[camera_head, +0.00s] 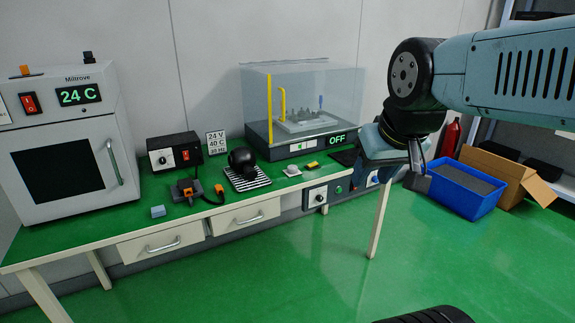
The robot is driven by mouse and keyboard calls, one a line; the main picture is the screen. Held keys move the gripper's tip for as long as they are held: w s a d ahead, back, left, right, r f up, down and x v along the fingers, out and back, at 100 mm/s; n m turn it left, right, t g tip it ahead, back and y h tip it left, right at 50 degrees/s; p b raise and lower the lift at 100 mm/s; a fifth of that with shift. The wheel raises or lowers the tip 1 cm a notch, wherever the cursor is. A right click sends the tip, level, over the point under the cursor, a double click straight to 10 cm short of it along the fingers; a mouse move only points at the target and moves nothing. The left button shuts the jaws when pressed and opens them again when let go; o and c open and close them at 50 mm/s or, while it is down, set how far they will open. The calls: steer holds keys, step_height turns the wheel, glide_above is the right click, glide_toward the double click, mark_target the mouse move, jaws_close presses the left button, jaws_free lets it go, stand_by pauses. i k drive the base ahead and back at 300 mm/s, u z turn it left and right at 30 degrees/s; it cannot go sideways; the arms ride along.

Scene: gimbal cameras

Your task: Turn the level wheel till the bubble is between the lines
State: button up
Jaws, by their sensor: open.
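I cannot make out a level wheel, a bubble or its lines for sure at this size. A clear-covered machine (303,100) with a dark base and an "OFF" display stands at the back right of the green bench (95,225). My gripper (417,163) is at the right, in front of the bench's right end. It is open, and I see nothing between its fingers. It and my arm hide part of the bench's right end and the things there.
A white oven (70,140) showing "24 C" stands at the left. A control box (174,152), a black round object (241,160) on a striped plate and small items lie mid-bench. Drawers (160,242) are below. A blue crate (465,190) and a cardboard box (510,178) stand at the right. The front floor is mostly clear.

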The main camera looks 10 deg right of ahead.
mark_target(292, 169)
steer(key=u, duration=0.1)
steer(key=i, duration=1)
steer(key=z, duration=0.1)
